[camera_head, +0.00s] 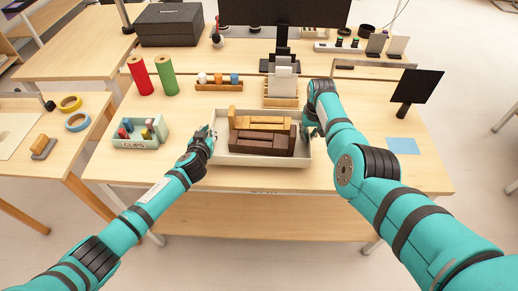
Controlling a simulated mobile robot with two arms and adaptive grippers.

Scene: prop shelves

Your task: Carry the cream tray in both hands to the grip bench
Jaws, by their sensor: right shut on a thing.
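The cream tray (258,160) sits on the wooden table in the middle of the head view. Brown and tan wooden blocks (262,142) lie in it. My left gripper (211,134) is at the tray's left edge; its fingers are small and dark, and I cannot tell whether they are open or shut. My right gripper (309,131) is at the tray's right edge and is shut on it. The arm's wrist partly hides the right fingers.
A pale green CLIPS box (140,143) stands left of the tray. Red (140,75) and green (166,76) rolls, a rack of small bottles (218,84) and a card holder (281,90) stand behind. A dark panel (418,87) and blue sheet (403,146) are at right.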

